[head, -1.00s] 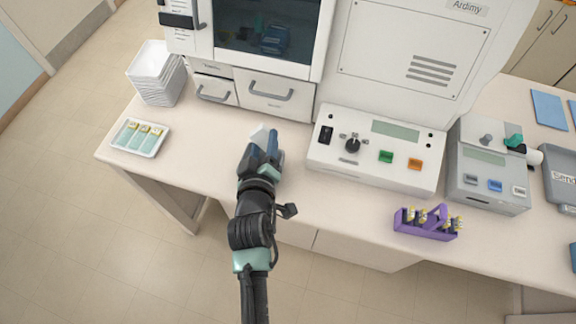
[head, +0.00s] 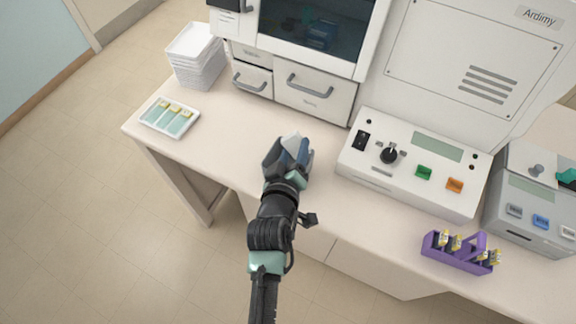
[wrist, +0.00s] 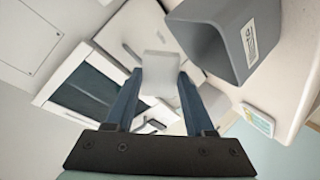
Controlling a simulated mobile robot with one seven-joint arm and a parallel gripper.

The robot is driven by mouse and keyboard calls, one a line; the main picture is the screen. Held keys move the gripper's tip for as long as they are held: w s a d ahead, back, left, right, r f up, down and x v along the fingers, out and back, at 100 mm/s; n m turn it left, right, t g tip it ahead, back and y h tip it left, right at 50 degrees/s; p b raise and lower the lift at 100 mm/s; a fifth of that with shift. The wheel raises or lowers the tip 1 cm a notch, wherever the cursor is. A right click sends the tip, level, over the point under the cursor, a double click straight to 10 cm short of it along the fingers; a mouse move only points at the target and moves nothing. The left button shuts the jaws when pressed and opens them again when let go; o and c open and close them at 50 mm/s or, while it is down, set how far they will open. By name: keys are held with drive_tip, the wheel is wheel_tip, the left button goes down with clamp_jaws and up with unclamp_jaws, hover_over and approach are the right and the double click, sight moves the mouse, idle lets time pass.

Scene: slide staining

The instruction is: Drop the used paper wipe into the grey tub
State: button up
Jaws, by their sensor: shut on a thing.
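The white paper wipe (head: 291,142) is held at the tip of my gripper (head: 288,158), above the pale bench. In the wrist view it is a pale folded square (wrist: 160,66) between the two blue fingers of my gripper (wrist: 162,78). My gripper is shut on the wipe. The grey tub (wrist: 205,42) shows large at the upper right in the wrist view, beside the wipe, with a white label on its wall. In the head view a dark grey shape sits against the gripper's left side; I cannot tell whether it is the tub.
A white slide tray (head: 152,127) lies on the bench's left end, near a stack of white trays (head: 200,72). Drawers (head: 312,100) stand behind the gripper. A control box (head: 405,185) and a purple rack (head: 457,262) stand to the right.

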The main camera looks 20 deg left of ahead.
drive_tip(key=o, duration=1.3)
drive_tip(key=b+v, duration=0.3)
drive_tip(key=v, duration=1)
